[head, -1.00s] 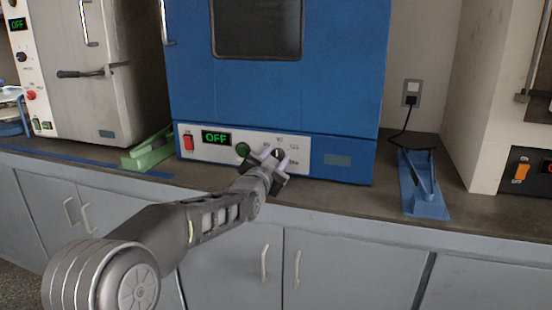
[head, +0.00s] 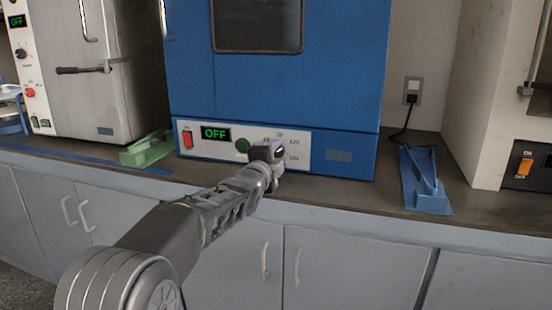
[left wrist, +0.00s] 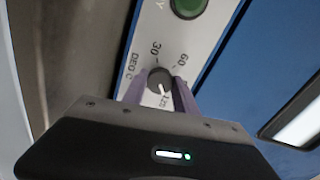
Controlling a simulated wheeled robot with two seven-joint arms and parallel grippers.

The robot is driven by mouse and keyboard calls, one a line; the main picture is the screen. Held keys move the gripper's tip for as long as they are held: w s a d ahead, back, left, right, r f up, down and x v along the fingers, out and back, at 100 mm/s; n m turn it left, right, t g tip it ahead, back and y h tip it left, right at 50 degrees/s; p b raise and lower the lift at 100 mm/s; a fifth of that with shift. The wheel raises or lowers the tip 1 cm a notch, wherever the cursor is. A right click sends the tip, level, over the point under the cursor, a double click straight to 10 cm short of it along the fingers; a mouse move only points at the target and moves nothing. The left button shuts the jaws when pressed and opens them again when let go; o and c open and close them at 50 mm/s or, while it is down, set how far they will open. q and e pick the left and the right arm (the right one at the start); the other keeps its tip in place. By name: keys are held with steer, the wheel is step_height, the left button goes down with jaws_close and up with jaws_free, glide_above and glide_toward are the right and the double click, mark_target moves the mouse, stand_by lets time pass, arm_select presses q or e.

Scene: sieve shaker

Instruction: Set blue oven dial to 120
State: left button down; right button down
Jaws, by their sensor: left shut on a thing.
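The blue oven (head: 340,70) stands on the counter with a white control panel (head: 215,153) along its bottom. Its display (head: 215,133) reads OFF in green. The dial is hidden behind my left gripper (head: 272,154) in the head view. In the left wrist view the dark round dial (left wrist: 159,79) sits between the two pale fingers of my left gripper (left wrist: 159,92), which are shut on it. Its white pointer mark points down toward a partly hidden label that seems to read 120. The 30 and 60 labels show above the dial. My right gripper is not in view.
On the panel are a red switch (head: 187,139) and a green button (head: 242,146). A green stand (head: 147,149) is left of the oven and a blue stand (head: 426,180) right of it. The counter front (head: 330,200) is clear.

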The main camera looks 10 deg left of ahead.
arm_select(q)
steer(key=shift+f+m+b, duration=0.15)
steer(key=shift+m+b, duration=0.15)
steer(key=shift+m, duration=0.4)
steer(key=c, duration=1)
jaws_free()
steer(key=shift+o, duration=0.2)
